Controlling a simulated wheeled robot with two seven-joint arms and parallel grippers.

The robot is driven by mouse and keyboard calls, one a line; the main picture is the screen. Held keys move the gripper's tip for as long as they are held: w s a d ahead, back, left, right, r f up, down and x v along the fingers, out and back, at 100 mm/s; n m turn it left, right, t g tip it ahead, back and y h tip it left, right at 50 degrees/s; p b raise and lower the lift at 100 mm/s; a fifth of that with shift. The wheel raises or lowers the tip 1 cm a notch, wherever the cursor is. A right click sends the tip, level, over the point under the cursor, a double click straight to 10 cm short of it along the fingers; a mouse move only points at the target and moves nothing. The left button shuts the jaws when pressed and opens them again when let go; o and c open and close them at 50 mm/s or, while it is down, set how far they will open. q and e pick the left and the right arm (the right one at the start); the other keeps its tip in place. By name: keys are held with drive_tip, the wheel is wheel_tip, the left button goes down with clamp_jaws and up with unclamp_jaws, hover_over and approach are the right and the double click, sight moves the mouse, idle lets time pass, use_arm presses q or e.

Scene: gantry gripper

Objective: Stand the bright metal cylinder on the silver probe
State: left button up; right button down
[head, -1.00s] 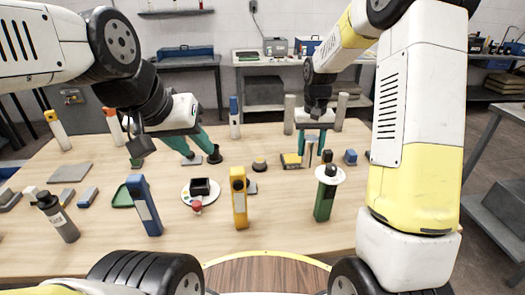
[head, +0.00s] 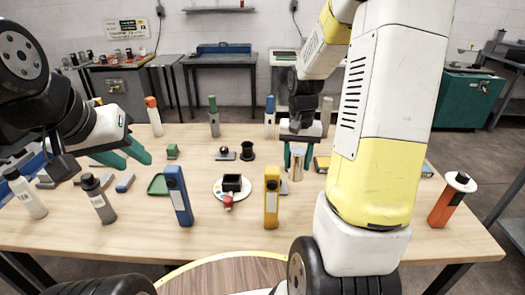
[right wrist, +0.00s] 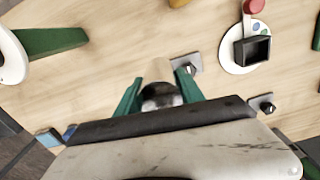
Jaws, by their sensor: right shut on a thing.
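My right gripper (head: 296,160) is shut on the bright metal cylinder (head: 297,166), which hangs between its green fingers, roughly upright, over the right middle of the table. In the right wrist view the cylinder (right wrist: 157,74) shows between the fingertips (right wrist: 158,92). I cannot tell whether its lower end touches the table. My left gripper (head: 124,154) is open and empty over the left back. I cannot tell surely which thing is the silver probe; a grey-bodied, dark-capped upright piece (head: 99,199) at front left is the nearest match.
A blue upright tool (head: 178,196), a yellow one (head: 271,197) and a white disc (head: 222,194) with a black box stand in front. Several capped posts line the back. An orange tool with a white collar (head: 450,200) stands at far right. Bare table lies along the front edge.

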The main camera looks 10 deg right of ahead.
drive_tip(key=shift+a, duration=0.15)
drive_tip(key=shift+w, duration=0.35)
drive_tip(key=shift+w+d+f, duration=0.8)
drive_tip(key=shift+w+f, duration=0.05)
drive_tip(key=shift+w, duration=1.55)
drive_tip(key=shift+w+d+f, duration=0.8)
drive_tip(key=shift+w+d, duration=0.05)
drive_tip(key=shift+w, duration=1.6)
drive_tip(key=shift+w+d+f, duration=0.8)
drive_tip(key=shift+w+f, duration=0.05)
drive_tip(key=shift+w, duration=1.55)
drive_tip(key=shift+f, duration=0.1)
drive_tip(key=c, duration=0.7)
unclamp_jaws()
drive_tip(key=shift+f, duration=0.1)
